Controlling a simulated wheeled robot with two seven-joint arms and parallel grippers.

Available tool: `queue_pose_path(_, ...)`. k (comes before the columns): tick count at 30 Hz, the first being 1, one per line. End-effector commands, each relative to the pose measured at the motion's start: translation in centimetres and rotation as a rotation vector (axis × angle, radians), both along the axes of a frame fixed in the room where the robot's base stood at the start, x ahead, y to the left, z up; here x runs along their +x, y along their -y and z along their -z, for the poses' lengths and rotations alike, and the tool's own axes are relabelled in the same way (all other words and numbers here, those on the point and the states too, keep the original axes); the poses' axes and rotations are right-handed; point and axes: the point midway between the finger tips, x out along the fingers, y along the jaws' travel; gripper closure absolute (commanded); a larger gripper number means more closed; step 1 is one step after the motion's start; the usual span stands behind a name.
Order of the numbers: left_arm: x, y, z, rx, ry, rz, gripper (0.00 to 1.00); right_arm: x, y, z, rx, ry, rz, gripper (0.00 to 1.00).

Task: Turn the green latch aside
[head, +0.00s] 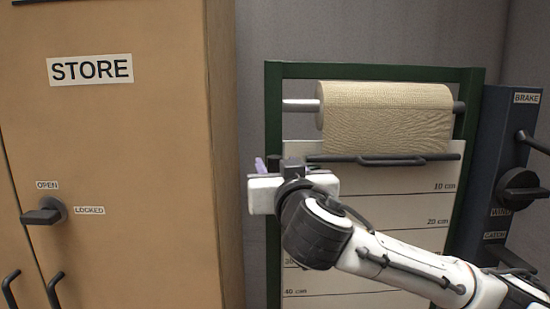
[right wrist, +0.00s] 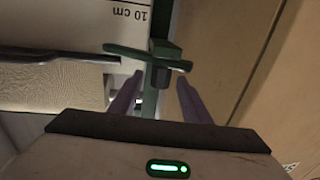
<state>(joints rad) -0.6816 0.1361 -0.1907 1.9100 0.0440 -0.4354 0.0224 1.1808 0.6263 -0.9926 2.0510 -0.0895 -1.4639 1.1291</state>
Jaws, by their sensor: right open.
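The green latch (right wrist: 125,52) shows in the right wrist view as a flat bar on a green block, with a dark stub below it. It is fixed on the dark green frame beside the white scale board. My right gripper (right wrist: 160,78) is open, and its two purple fingers stand on either side of the dark stub, with no clear contact visible. In the head view my right gripper (head: 272,165) is at the left post of the frame and hides the latch. My left gripper is not in view.
A paper roll (head: 385,118) hangs on a bar above a dark tear rail (head: 380,160). The scale board (head: 410,205) lies below. A tan STORE cabinet (head: 110,130) with a dark handle stands close at left. A dark BRAKE panel (head: 490,150) with levers stands at right.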

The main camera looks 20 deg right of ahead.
Motion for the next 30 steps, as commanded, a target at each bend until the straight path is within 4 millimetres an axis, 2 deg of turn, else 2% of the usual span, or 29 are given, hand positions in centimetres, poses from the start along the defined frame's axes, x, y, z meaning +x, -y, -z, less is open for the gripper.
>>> queue_pose_path(3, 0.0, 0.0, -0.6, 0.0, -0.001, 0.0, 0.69, 1.6, 0.3, -0.2, -0.001, 0.0, 0.002, 0.57)
queue_pose_path(6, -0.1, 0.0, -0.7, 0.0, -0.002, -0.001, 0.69, 2.4, 0.4, -0.1, 0.0, -0.001, 0.0, 0.57)
queue_pose_path(16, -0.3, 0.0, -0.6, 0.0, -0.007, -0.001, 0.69, 2.8, 0.4, 0.1, 0.0, 0.0, -0.001, 0.57)
queue_pose_path(17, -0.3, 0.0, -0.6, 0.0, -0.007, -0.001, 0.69, 2.8, 0.4, 0.1, 0.0, 0.0, -0.001, 0.6)
queue_pose_path(24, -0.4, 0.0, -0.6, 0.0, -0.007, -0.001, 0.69, 2.8, 0.4, 0.0, 0.0, -0.001, -0.001, 1.0)
queue_pose_path(30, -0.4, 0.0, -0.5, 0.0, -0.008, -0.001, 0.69, 2.8, 0.4, 0.1, 0.001, -0.001, 0.001, 1.0)
